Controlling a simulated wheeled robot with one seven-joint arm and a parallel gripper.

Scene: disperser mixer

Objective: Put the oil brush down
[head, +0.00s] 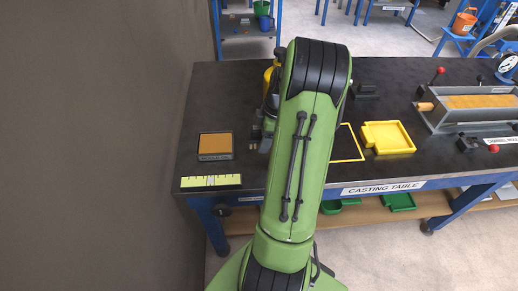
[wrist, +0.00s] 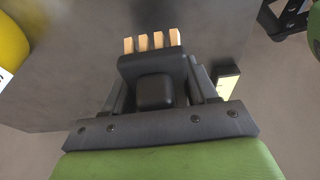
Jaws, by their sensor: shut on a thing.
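The oil brush (wrist: 150,62) is a dark block with several tan bristle tufts along one end, seen in the wrist view. My gripper (wrist: 157,80) is shut on it, with a dark finger on each side. In the head view, the tan tufts of the brush (head: 254,133) show just left of my green arm, above the black table top. My arm hides most of the gripper there. I cannot tell whether the brush touches the table.
A grey tray with a tan pad (head: 215,146) and a yellow scale strip (head: 211,181) lie on the casting table (head: 385,187) left of my arm. A yellow container (wrist: 10,45) stands close by. A yellow tray (head: 388,138) and a grey mould (head: 470,105) are right. The table's back left is clear.

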